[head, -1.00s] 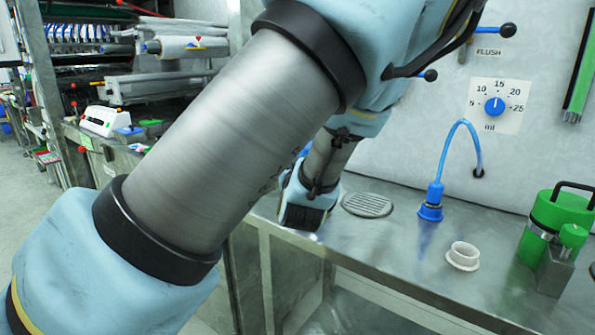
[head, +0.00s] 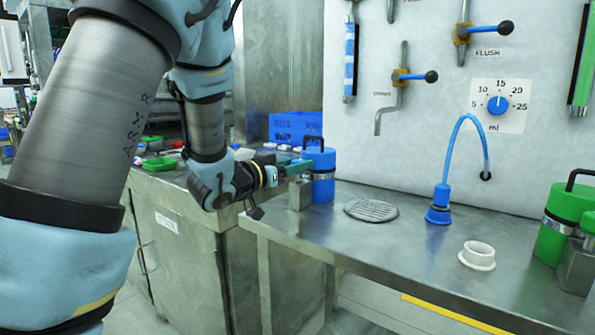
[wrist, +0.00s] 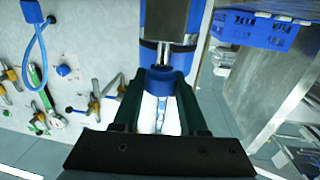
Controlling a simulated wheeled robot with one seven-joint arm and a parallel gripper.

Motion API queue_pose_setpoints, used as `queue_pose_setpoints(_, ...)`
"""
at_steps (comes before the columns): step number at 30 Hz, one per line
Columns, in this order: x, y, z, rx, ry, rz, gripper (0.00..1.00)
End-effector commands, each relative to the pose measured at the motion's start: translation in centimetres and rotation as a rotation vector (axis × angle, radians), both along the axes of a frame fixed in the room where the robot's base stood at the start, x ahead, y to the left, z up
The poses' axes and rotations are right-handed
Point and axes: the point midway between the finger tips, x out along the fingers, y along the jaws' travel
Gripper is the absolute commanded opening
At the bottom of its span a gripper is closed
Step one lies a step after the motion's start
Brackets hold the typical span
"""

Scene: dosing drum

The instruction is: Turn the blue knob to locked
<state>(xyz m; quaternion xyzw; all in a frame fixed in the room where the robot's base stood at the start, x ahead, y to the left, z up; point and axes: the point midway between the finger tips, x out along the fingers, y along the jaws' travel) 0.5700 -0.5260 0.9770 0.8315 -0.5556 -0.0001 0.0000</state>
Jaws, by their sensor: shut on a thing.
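A blue drum (head: 322,188) with a silver band and a black handle stands at the back left end of the steel counter. A grey block (head: 299,195) sits at its front. In the wrist view the blue knob (wrist: 160,74) on a metal stem is between the two dark green fingers of my gripper (wrist: 157,95). The fingers touch its sides and are shut on it. In the head view my gripper (head: 296,167) reaches the drum from the left and hides the knob. I see no locked mark, so the knob's setting cannot be told.
A green drum (head: 568,222) stands at the right. A white collar (head: 478,256), a blue spout (head: 438,206) and a round drain grate (head: 371,210) are on the counter. A dial (head: 497,105) and levers (head: 470,32) are on the back wall. A blue crate (head: 295,126) stands behind the drum.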

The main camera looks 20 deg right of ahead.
Motion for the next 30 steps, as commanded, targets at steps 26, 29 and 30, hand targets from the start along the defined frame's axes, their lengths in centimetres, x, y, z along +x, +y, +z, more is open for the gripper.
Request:
queue_pose_setpoints(26, 0.03, -0.10, 0.14, -0.001, -0.002, -0.058, 0.64)
queue_pose_setpoints(29, 0.03, -0.09, 0.10, -0.001, -0.002, -0.058, 0.72)
queue_pose_setpoints(30, 0.02, -0.08, 0.09, -0.001, -0.001, -0.058, 0.72)
